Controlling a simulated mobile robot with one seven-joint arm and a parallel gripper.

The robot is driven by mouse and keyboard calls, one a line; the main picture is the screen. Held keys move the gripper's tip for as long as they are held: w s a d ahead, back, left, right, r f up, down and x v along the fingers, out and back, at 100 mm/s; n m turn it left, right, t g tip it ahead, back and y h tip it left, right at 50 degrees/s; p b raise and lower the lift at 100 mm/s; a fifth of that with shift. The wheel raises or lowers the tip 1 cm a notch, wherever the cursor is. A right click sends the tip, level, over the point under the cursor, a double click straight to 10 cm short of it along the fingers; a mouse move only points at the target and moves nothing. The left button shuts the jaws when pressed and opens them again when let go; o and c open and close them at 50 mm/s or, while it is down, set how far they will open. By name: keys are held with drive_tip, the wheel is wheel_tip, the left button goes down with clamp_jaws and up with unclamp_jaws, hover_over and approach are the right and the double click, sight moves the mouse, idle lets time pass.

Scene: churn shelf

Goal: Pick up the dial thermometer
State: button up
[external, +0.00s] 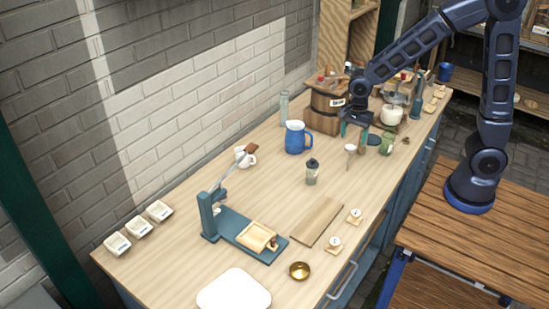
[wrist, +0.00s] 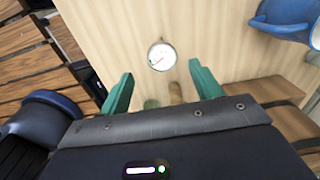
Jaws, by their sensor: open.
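The dial thermometer (wrist: 162,56) shows in the wrist view as a round white dial with a metal rim, facing up. In the external view it is a small pale disc (external: 350,149) near the table's right part, with a thin stem below. My gripper (external: 353,133) is open and empty above the table, beside the thermometer and between it and the barrel. In the wrist view the green fingers of my gripper (wrist: 161,69) are spread, with the dial just beyond the gap between their tips. The fingers do not touch it.
A blue enamel jug (external: 295,138) stands left of my gripper; it also shows in the wrist view (wrist: 285,22). A green jar (external: 387,143) and a small dark-topped jar (external: 311,172) are nearby. Bare tabletop lies around the thermometer's near side.

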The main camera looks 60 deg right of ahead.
sight(351, 147)
drive_tip(key=shift+w+a+f, duration=0.1)
drive_tip(key=shift+f, duration=1.85)
drive_tip(key=shift+w+a+f, duration=0.1)
drive_tip(key=shift+f, duration=1.8)
drive_tip(key=c, duration=1)
